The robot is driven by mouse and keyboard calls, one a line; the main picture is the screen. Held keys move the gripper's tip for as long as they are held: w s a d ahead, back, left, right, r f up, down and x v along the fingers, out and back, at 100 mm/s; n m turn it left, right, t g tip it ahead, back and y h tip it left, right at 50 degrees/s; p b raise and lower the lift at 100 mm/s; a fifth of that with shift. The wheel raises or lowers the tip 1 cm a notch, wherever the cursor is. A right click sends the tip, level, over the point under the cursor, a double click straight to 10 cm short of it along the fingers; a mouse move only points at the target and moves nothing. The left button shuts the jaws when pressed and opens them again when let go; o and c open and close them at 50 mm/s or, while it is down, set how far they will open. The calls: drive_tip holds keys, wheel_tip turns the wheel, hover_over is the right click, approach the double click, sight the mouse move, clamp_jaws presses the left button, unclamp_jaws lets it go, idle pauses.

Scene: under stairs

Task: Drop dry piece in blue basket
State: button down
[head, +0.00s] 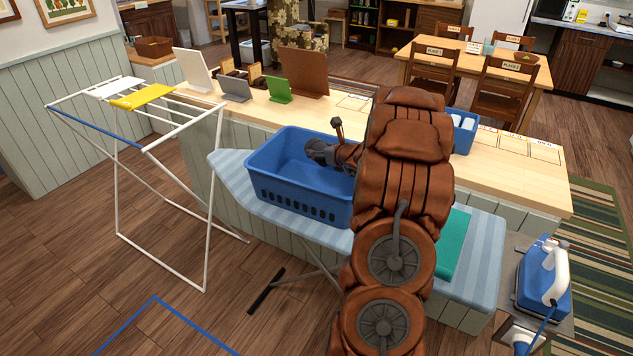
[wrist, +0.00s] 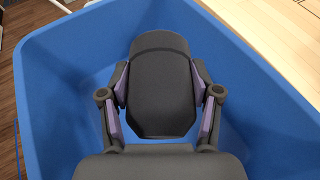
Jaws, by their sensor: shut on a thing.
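The blue basket (head: 300,197) stands on the light blue ironing board, and its walls surround my gripper in the wrist view (wrist: 60,85). My gripper (head: 320,153) is over the basket's inside, towards its right end in the head view. In the wrist view its purple-padded fingers are shut on a dark grey piece (wrist: 158,105) with a rounded far end. The piece is above or inside the basket; its height over the floor cannot be told. My arm hides the basket's right end in the head view. The visible basket floor looks empty.
A white drying rack (head: 180,105) at left carries a yellow cloth (head: 143,96) and a white cloth (head: 113,87). A teal cloth (head: 454,245) lies on the ironing board (head: 485,250). A blue iron (head: 543,282) is at right. A wooden counter (head: 500,178) runs behind.

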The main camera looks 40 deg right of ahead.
drive_tip(key=shift+c, duration=0.8)
unclamp_jaws()
drive_tip(key=shift+s+r, duration=0.1)
drive_tip(key=v, duration=1.1)
drive_tip(key=shift+s+r, duration=0.15)
drive_tip(key=shift+s, duration=0.25)
drive_tip(key=shift+a, duration=0.1)
